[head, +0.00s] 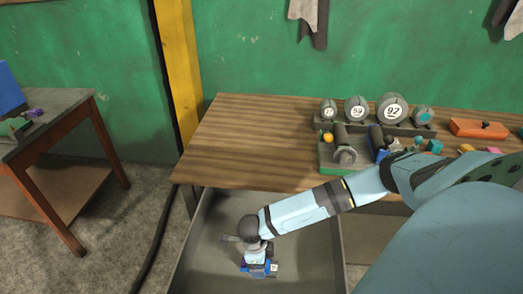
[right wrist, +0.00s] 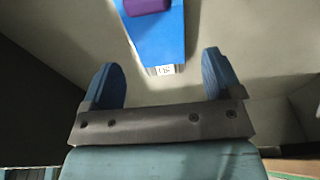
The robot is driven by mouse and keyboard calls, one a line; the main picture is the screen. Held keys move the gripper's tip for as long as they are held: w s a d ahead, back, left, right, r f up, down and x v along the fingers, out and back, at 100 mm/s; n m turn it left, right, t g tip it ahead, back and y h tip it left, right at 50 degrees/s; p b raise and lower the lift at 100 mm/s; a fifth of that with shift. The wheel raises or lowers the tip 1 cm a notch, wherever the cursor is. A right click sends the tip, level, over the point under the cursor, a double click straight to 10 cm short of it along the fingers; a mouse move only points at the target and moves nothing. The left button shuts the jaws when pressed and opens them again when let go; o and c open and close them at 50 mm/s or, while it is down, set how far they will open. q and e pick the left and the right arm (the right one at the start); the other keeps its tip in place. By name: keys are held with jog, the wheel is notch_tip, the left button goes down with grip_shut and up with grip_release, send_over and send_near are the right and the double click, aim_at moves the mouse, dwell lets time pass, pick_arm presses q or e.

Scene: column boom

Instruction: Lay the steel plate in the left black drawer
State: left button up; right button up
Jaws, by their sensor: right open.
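An open drawer (head: 312,237) with grey walls extends from under the left part of the wooden workbench. My right arm reaches down into it, and my right gripper (head: 258,262) is low inside. In the right wrist view the right gripper (right wrist: 160,62) is open, with nothing between its blue fingers. Just beyond the fingertips lies a flat blue thing (right wrist: 160,35) with a small white label at its near end. A purple thing (right wrist: 147,5) lies over its far part. I cannot pick out the steel plate for certain. My left gripper is not in view.
The workbench (head: 240,130) carries round numbered weights (head: 357,108), a green tray (head: 328,170) with a grey cylinder part, and an orange box (head: 478,128). A side table (head: 65,100) stands at the left. A yellow post (head: 178,60) rises behind.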

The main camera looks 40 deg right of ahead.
notch_tip(320, 180, up, 9)
jog(key=w, duration=0.1)
jog(key=shift+a, duration=0.45)
